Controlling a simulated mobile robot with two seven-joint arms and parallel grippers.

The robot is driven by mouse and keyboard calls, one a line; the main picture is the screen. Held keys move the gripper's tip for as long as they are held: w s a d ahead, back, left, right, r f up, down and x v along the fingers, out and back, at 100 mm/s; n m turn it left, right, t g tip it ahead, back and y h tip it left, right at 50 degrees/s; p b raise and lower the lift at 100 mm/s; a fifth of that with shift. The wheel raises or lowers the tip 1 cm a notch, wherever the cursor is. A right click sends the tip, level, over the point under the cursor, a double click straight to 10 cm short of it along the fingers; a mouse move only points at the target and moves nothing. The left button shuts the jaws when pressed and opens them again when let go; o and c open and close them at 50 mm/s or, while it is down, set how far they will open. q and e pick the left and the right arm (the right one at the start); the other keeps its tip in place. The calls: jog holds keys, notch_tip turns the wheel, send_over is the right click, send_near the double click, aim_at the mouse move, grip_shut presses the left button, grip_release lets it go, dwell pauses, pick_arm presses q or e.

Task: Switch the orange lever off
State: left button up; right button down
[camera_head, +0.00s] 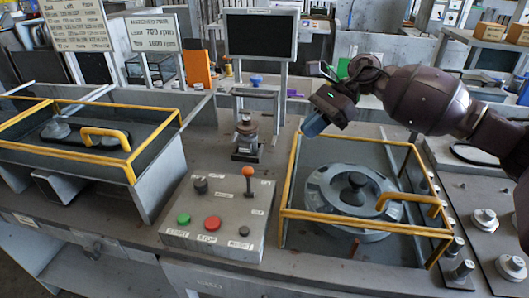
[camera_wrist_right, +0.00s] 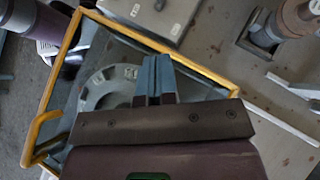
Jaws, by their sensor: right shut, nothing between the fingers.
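The orange lever (camera_head: 248,172) has an orange ball on a short stem and stands about upright at the back right of the grey control box (camera_head: 215,248). My right gripper (camera_head: 313,124) is shut and empty. It hangs above the back left corner of the yellow-framed housing, to the right of and higher than the lever, apart from it. In the right wrist view its blue-grey fingers (camera_wrist_right: 155,75) are together in front of the housing; part of the control box (camera_wrist_right: 150,12) shows at the top, but I cannot make out the lever there. My left gripper is out of view.
The box also carries a green button (camera_head: 183,218), a red button (camera_head: 212,223) and black knobs. The yellow-framed housing (camera_head: 360,226) stands right of it, another framed bin (camera_head: 130,172) left. A metal fixture (camera_head: 247,140) stands behind the box.

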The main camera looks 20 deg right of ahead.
jog(key=shift+a+f, duration=0.15)
jog(key=shift+a, duration=0.1)
send_near(248, 182)
notch_tip(248, 182, down, 3)
jog(key=shift+w+a+r+p, duration=0.1)
jog(key=shift+a+r+p, duration=0.1)
jog(key=shift+a, duration=0.35)
jog(key=shift+w+a+r+p, duration=0.1)
jog(key=shift+a+r+p, duration=0.1)
jog(key=shift+a, duration=0.35)
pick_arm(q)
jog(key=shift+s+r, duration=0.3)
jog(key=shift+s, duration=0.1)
pick_arm(e)
jog(key=shift+a, duration=0.75)
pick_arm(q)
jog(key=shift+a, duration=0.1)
pick_arm(e)
jog(key=shift+s, duration=0.15)
jog(key=shift+s+a+r+t, duration=0.1)
jog(key=shift+s+a+t, duration=0.05)
jog(key=shift+t, duration=0.15)
